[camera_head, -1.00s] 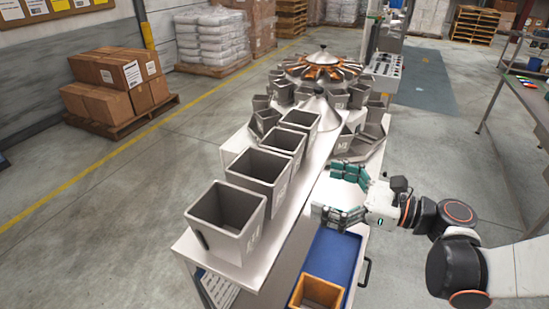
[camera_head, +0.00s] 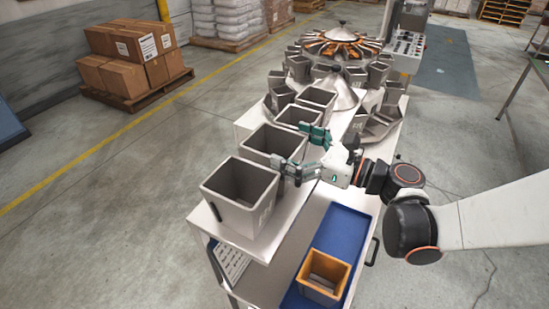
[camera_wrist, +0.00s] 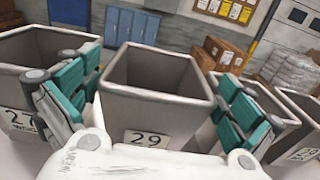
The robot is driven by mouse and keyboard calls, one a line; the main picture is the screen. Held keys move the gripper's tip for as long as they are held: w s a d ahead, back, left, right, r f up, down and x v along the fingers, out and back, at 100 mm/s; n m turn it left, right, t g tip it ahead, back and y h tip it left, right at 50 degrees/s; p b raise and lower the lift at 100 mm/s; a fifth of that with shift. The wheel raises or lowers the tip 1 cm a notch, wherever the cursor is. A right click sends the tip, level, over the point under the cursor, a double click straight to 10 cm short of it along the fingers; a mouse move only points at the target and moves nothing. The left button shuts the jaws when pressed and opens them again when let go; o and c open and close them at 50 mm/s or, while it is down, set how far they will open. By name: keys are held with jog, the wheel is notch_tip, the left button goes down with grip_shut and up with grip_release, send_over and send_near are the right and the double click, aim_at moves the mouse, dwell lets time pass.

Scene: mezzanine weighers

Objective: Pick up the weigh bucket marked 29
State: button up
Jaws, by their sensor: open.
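The weigh bucket marked 29 (camera_wrist: 151,108) is a grey, open-topped, tapered box in the middle of the wrist view, its white label facing me. It seems to be the second bucket from the front (camera_head: 272,143) of the row in the head view. My gripper (camera_head: 294,148) is open at the bucket's right side. In the wrist view its teal-padded fingers (camera_wrist: 160,72) stand either side of the bucket, with gaps showing.
The buckets stand in a close row on a pale bench top (camera_head: 272,238). A lower blue tray (camera_head: 343,228) holds an orange-rimmed box (camera_head: 325,277). Beyond is a round weigher (camera_head: 336,42) with several buckets.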

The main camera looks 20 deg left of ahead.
jog(key=shift+w+a, duration=0.1)
jog(key=shift+a, duration=1.05)
jog(key=c, duration=1.7)
jog(key=shift+c, duration=0.4)
jog(key=shift+r, duration=0.1)
